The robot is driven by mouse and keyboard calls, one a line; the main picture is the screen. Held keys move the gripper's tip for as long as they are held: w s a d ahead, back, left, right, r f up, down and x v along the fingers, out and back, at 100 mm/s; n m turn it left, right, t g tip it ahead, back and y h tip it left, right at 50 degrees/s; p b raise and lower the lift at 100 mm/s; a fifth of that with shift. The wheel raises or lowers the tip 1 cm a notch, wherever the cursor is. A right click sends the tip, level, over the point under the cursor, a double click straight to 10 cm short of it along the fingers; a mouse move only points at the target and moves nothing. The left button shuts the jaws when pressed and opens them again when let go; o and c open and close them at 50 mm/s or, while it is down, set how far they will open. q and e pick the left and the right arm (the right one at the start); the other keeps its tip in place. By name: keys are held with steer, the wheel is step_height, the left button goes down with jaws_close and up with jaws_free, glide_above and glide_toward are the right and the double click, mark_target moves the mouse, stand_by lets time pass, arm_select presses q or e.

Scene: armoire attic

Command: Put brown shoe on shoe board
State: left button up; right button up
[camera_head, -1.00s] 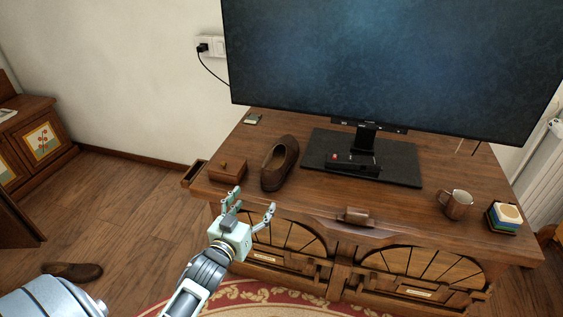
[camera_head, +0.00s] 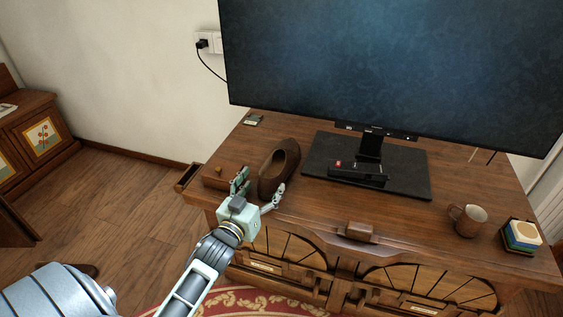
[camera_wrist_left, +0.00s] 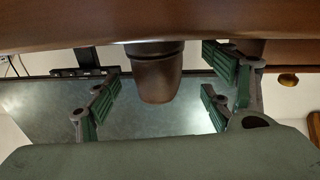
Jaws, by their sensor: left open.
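A brown shoe (camera_head: 280,165) stands on the left part of the wooden TV cabinet top, one end toward the front edge. My left gripper (camera_head: 259,188) is open at this front end, one finger on each side. In the left wrist view the shoe's rounded end (camera_wrist_left: 160,78) shows between the spread green-padded fingers (camera_wrist_left: 162,92), which do not appear closed on it. Another brown shoe (camera_head: 88,270) lies on the floor at lower left, mostly hidden by my arm. I cannot make out a shoe board. My right gripper is out of view.
A small wooden box (camera_head: 213,179) stands just left of the shoe, partly behind a finger. The television's black base (camera_head: 408,165) is to the right. A mug (camera_head: 467,220) and stacked coasters (camera_head: 522,236) stand at the far right. The cabinet's front middle is clear.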

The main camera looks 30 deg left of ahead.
mark_target(272, 173)
arm_select(q)
steer(key=shift+w+a, duration=0.1)
steer(key=shift+w, duration=0.65)
steer(key=shift+w+a+f+b, duration=0.15)
steer(key=shift+w+b, duration=0.2)
steer(key=shift+w, duration=0.75)
steer(key=shift+w+a+f+b, duration=0.1)
steer(key=shift+w+b, duration=0.25)
steer(key=shift+w, duration=0.75)
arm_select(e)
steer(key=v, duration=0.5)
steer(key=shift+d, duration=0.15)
arm_select(q)
steer(key=shift+c, duration=0.6)
steer(key=shift+c, duration=0.9)
steer(key=c, duration=1.1)
steer(key=shift+r, duration=0.15)
steer(key=shift+c, duration=0.8)
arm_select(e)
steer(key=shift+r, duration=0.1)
